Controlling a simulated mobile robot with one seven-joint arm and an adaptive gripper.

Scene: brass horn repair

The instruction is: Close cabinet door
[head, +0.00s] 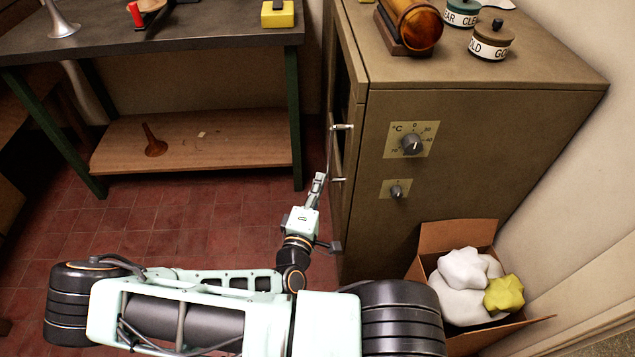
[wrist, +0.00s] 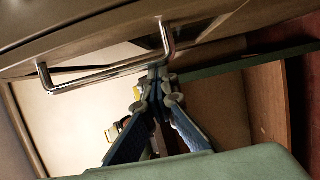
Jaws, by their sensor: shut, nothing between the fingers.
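The tan cabinet (head: 480,150) stands at the right in the head view. Its door (head: 344,205) is on the left-facing side and shows almost edge-on, so I cannot tell whether it is fully shut or slightly ajar. A silver bar handle (head: 331,155) sticks out from the door. My gripper (head: 319,177) is just left of the handle, pointing up the picture. In the wrist view the handle (wrist: 100,82) crosses the upper part, and my gripper (wrist: 158,75) has its fingertips together beside the bar. Whether they touch it is unclear. Nothing is held.
A cardboard box (head: 452,237) with white and yellow cloths stands against the cabinet's dial side. Jars (head: 491,40) and a wooden roller (head: 413,22) sit on top. A workbench (head: 200,35) stands at back left. The red tiled floor (head: 200,225) between is clear.

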